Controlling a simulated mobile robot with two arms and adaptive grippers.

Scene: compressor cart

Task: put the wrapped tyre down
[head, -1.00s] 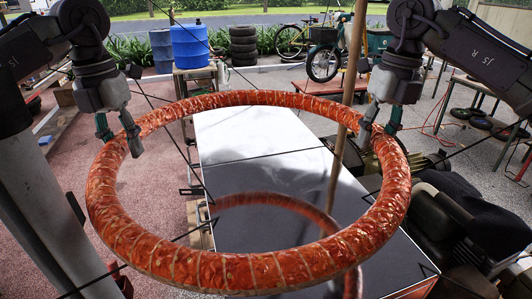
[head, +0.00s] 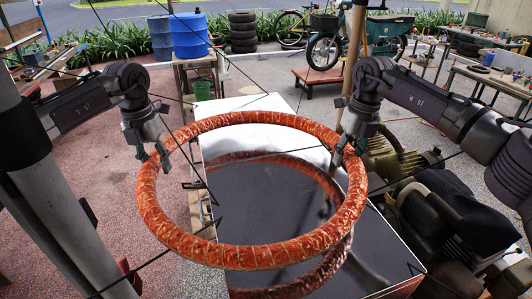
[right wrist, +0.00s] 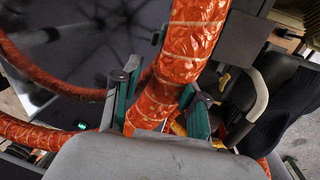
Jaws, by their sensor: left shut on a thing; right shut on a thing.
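The wrapped tyre (head: 250,256) is a large ring in shiny orange-red wrapping. It is held roughly level above a glossy dark tabletop (head: 260,205), with its blurred reflection showing just below it. My left gripper (head: 153,156) is shut on the left far side of its rim. My right gripper (head: 347,152) is shut on the right far side. In the right wrist view, the right gripper's green-edged fingers (right wrist: 160,105) straddle the wrapped tyre (right wrist: 192,42). A gap to the tabletop still shows in the head view.
Machinery with a black cover (head: 440,215) stands close to the table's right. Blue drums (head: 189,36), stacked tyres (head: 243,32) and a green cargo bike (head: 375,35) stand behind. A wooden pole (head: 356,45) rises beyond the table. The paved floor at left is largely free.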

